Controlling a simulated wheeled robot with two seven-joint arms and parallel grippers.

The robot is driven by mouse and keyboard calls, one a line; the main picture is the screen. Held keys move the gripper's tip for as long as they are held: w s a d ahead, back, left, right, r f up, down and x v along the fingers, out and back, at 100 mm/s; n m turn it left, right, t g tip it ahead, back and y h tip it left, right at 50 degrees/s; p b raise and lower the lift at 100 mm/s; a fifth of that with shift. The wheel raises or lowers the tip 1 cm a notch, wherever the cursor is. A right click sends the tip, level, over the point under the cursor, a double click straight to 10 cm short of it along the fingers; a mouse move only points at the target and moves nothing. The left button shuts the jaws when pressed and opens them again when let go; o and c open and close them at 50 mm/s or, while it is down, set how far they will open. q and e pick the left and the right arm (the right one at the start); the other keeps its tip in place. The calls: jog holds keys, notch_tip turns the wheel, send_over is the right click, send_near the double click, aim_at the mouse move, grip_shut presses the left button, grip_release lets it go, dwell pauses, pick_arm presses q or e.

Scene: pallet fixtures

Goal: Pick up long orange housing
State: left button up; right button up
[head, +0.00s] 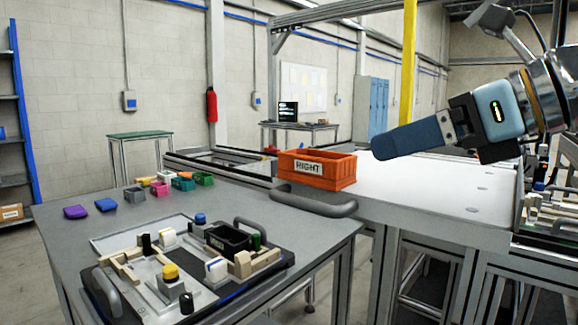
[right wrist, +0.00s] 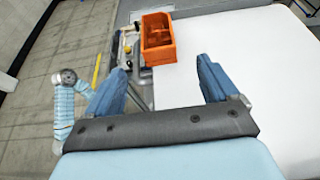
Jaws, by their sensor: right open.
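Several small coloured housings stand in a cluster at the far left of the grey table in the head view. A small orange patch (head: 185,174) shows among them, behind the teal housing (head: 182,184); it is too small and covered to tell its shape. My right gripper (head: 384,147) is raised over the white table at the right, far from the cluster. Its fingers are seen edge-on there. In the right wrist view, the two blue fingers of the gripper (right wrist: 161,67) are wide apart with nothing between them.
An orange bin (head: 318,171) labelled RIGHT stands at the white table's left edge; it also shows in the right wrist view (right wrist: 158,56). A black fixture pallet (head: 262,268) with handles fills the front of the grey table. The white table (head: 440,190) is mostly clear.

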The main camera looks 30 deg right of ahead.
aim_at(349, 158)
jog(key=x, duration=0.7)
jog(key=shift+w+a+f, duration=0.15)
jog(key=shift+w, duration=0.15)
jog(key=x, duration=0.5)
jog(key=shift+w+a+r, duration=0.25)
jog(key=shift+w+a, duration=0.1)
jog(key=shift+w, duration=0.05)
jog(key=shift+c, duration=0.4)
jog(key=c, duration=1)
jog(key=shift+c, duration=0.2)
jog(key=shift+r, duration=0.15)
